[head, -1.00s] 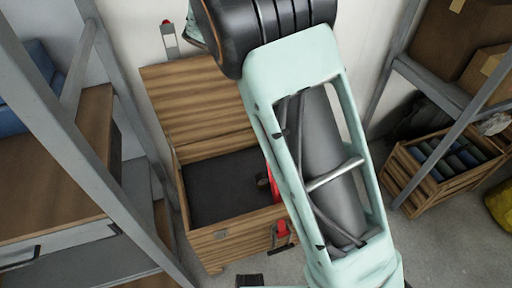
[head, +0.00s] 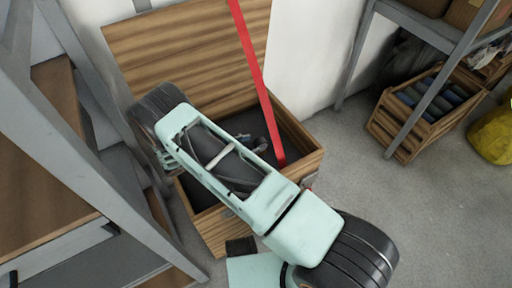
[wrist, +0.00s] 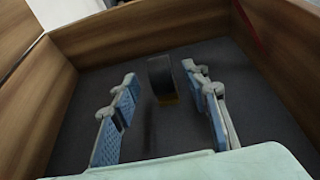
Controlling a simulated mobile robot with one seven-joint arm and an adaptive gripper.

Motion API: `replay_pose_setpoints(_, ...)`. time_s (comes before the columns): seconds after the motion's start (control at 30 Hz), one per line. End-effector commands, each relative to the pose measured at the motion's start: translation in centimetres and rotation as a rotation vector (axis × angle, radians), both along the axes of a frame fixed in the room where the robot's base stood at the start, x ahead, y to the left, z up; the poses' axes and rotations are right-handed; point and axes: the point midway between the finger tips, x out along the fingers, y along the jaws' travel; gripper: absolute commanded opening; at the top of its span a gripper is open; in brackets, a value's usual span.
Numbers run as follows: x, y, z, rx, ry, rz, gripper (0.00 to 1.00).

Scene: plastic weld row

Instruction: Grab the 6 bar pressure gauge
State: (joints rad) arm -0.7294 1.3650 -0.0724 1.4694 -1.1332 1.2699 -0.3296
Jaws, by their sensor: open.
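My gripper (wrist: 160,74) is open and empty inside the chest, with one blue finger on each side of the object.
The chest's raised lid (head: 190,45) leans at the back. A red bar (head: 258,85) slants down into the chest's right side. A grey shelf frame (head: 90,170) stands close on the left. A crate of dark rolls (head: 415,112) is at right. The floor between is clear.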

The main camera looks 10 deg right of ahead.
Motion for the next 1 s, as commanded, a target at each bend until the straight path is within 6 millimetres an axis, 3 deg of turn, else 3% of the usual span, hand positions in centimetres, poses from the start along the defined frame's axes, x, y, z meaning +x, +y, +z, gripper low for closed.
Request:
replay_pose_setpoints(0.8,3.6,-8.9,-3.2,-0.001,0.0,-0.003,0.42)
replay_pose_setpoints(1.0,3.9,-9.5,-3.3,0.001,0.0,-0.002,0.42)
